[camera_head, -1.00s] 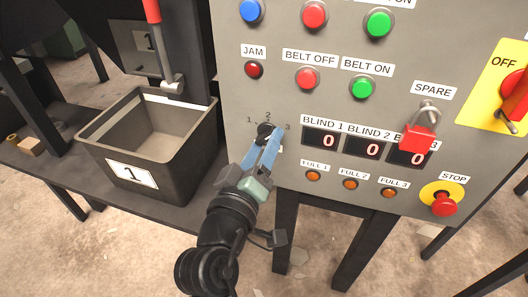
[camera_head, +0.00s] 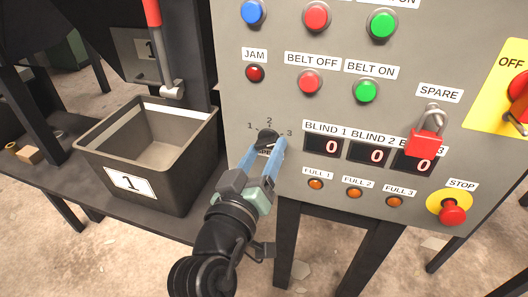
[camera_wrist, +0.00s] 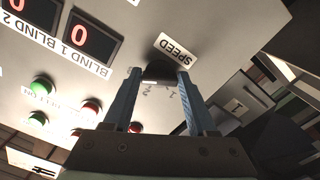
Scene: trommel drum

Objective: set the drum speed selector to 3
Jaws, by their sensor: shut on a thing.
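The drum speed selector is a black rotary knob (camera_head: 267,138) low on the left of the grey panel. Marks 1, 2 and 3 run left to right over it. Which number the knob points at is not clear.
Right of the knob are the blind displays (camera_head: 373,151) and amber FULL lamps (camera_head: 354,193). A red JAM lamp (camera_head: 255,72) is above. A red padlock (camera_head: 428,143) and STOP button (camera_head: 452,213) are further right. A dark bin marked 1 (camera_head: 190,178) stands left of my gripper.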

